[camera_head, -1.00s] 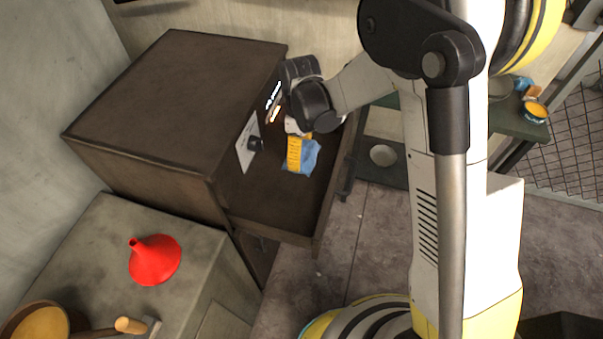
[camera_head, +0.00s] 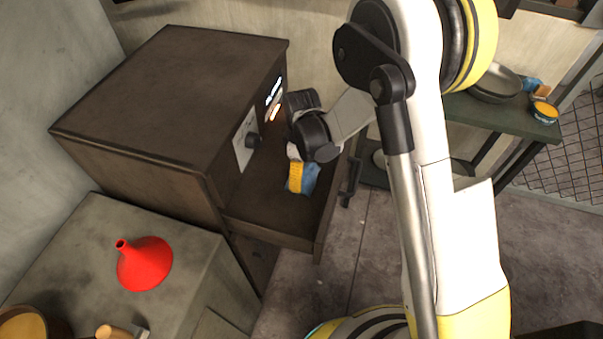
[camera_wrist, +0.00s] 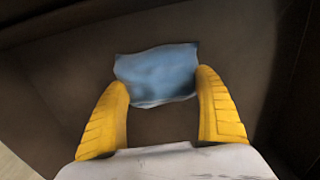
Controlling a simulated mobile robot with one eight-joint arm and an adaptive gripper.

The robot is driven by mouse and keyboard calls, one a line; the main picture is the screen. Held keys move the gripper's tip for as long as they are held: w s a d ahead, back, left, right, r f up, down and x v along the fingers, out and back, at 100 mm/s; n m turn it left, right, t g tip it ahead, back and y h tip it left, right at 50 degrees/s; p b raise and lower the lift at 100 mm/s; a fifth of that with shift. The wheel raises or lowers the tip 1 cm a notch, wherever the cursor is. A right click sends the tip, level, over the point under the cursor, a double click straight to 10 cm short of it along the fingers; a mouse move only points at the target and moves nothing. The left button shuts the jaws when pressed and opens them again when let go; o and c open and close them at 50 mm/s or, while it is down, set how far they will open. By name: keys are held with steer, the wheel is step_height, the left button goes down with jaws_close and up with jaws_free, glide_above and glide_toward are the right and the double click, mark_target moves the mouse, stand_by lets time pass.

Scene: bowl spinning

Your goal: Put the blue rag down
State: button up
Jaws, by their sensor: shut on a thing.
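The blue rag (camera_head: 311,179) is at my gripper's fingertips, over the open drawer or tray (camera_head: 265,205) of a dark brown cabinet. In the wrist view the rag (camera_wrist: 158,72) looks like a crumpled light-blue cloth spanning the space between the two yellow fingertips. My gripper (camera_head: 298,184) points down, its yellow fingers set apart but closed on the rag; the fingers also show in the wrist view (camera_wrist: 163,82). Whether the rag touches the surface beneath it cannot be told.
A red funnel (camera_head: 145,264) stands on a grey counter (camera_head: 185,285) at lower left. A green shelf (camera_head: 500,125) with pans is at right. The drawer floor around the rag looks bare.

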steer(key=shift+f, duration=0.1)
steer(key=o, duration=1.2)
step_height(320, 180, up, 12)
steer(key=p, duration=0.5)
steer(key=s+d+r+m+t, duration=0.2)
steer(key=s+d+r+m, duration=0.15)
steer(key=r, duration=0.35)
steer(key=s+d+r+m+t, duration=0.1)
steer(key=s+d+r+m, duration=0.2)
steer(key=d+r, duration=0.35)
steer(key=shift+s+d+r+m+t, duration=0.7)
steer(key=shift+s+d+r+m, duration=0.45)
steer(key=shift+s, duration=0.75)
steer(key=shift+s+d+r+m+t, duration=0.8)
steer(key=shift+s+m, duration=0.55)
steer(key=shift+s, duration=0.6)
steer(key=shift+s+d+r+m+t, duration=0.6)
steer(key=shift+s+d+r+m, duration=0.55)
steer(key=shift+s, duration=0.75)
steer(key=shift+a, duration=0.1)
